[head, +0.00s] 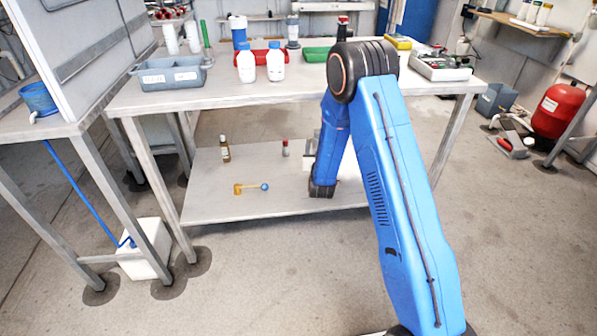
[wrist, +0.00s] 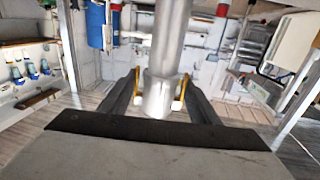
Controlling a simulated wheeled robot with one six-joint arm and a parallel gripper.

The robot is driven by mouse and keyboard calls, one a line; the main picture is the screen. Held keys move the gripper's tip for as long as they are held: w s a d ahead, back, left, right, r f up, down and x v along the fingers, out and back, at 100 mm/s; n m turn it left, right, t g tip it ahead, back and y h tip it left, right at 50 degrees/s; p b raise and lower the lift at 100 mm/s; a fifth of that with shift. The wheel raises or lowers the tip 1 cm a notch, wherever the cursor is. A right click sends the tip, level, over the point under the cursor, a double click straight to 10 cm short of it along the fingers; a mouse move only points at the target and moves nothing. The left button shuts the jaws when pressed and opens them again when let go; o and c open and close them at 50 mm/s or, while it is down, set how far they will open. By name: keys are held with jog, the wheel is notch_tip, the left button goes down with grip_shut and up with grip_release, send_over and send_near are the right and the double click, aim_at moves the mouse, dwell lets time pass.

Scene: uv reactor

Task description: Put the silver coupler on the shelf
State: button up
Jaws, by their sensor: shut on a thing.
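My gripper (wrist: 160,98) shows in the wrist view, with its two dark fingers on either side of the silver coupler (wrist: 167,55). It is shut on the coupler, a smooth grey metal cylinder reaching to the top edge of the picture. In the head view my blue arm reaches down in front of the bench, and its end is over the right part of the lower shelf (head: 205,203). My gripper and the coupler are mostly hidden there behind the arm. The lower shelf is a flat grey board under the bench.
The bench top (head: 190,98) above holds bottles and a grey bin (head: 170,75). The shelf's front left is clear.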

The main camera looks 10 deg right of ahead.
jog(key=w+a+n+y, duration=0.2)
jog(key=w+a, duration=0.4)
jog(key=w, duration=0.2)
notch_tip(320, 180, down, 10)
jog(key=shift+a+f+y, duration=0.15)
jog(key=shift+a+y, duration=0.1)
jog(key=shift+y, duration=0.15)
jog(key=o, duration=1.3)
jog(key=shift+f, duration=0.1)
